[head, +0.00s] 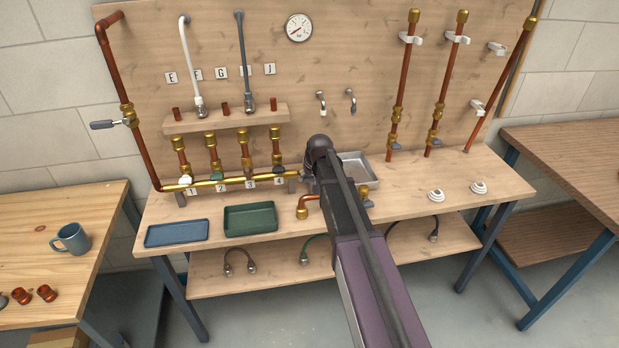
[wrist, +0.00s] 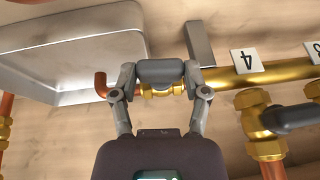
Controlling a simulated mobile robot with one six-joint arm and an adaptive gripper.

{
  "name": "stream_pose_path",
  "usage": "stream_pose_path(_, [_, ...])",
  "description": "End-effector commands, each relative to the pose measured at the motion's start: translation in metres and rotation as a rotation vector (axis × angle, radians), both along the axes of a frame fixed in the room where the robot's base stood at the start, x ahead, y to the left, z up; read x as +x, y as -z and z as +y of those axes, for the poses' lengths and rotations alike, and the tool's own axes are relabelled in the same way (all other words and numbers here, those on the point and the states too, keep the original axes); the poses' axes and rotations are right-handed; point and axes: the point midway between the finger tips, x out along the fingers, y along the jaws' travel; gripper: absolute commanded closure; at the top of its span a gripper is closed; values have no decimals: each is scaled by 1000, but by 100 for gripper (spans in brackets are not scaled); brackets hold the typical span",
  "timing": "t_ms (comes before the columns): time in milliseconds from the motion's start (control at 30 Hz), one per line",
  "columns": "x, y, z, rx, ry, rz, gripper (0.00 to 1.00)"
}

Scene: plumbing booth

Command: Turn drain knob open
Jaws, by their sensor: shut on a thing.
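The brass manifold (head: 232,183) runs along the bench's back and also shows in the wrist view (wrist: 285,72). At its end in the wrist view is a brass drain valve (wrist: 160,92) with a grey drain knob (wrist: 160,71) and a short copper outlet (wrist: 101,83). My gripper (wrist: 160,76) is shut on the knob, one finger at each end. The knob lies about along the pipe in that view. In the head view my arm hides the knob and most of the gripper.
A grey metal tray (head: 370,185) stands beside the drain outlet, close to my gripper. Several valves rise from the manifold, with number tags below. A copper elbow with brass ends (head: 303,207), a green tray (head: 250,232) and a blue tray (head: 177,241) are in front.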

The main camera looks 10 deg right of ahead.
Motion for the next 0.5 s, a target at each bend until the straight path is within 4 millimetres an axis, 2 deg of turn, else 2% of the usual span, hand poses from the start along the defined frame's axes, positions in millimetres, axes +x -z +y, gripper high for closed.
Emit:
stream_pose_path(167, [-1,1,0,1,-1,3,88])
stream_pose_path(200, [-1,1,0,1,-1,3,31])
stream_pose_path(300, [-1,1,0,2,0,2,6])
stream_pose_path(500, [0,0,0,2,0,1,6])
